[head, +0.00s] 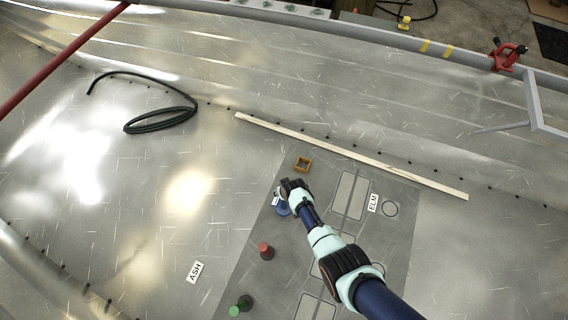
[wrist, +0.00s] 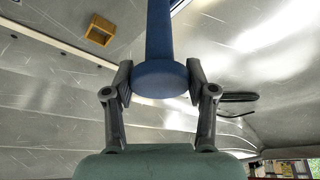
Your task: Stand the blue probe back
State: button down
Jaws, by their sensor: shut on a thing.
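The blue probe (wrist: 160,78) is between the two fingers of my gripper (wrist: 158,84) in the wrist view. Its wide round end is clamped and its narrower shaft runs to the top of the picture. In the head view my gripper (head: 291,187) is over the upper left part of the grey mat (head: 395,250). A blue part of the probe (head: 284,211) shows just below the fingers, partly hidden by my gripper. I cannot tell whether the probe touches the mat.
A yellow square frame (head: 302,164) lies just above my gripper. A red-topped piece (head: 266,251) and a green-topped piece (head: 236,310) are lower left. ELM (head: 373,203) and ASH (head: 195,272) labels, a wooden strip (head: 350,155) and a black cable (head: 160,120) lie around.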

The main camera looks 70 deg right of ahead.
notch_tip(320, 180, down, 4)
jog(key=b, duration=0.3)
jog(key=shift+c, duration=1.8)
grip_release()
jog(key=shift+f, duration=0.2)
jog(key=shift+r, duration=0.15)
jog(key=p+v, duration=0.9)
jog(key=v, duration=0.3)
jog(key=shift+p, duration=0.3)
jog(key=shift+w+r, duration=0.1)
jog(key=shift+w, duration=0.05)
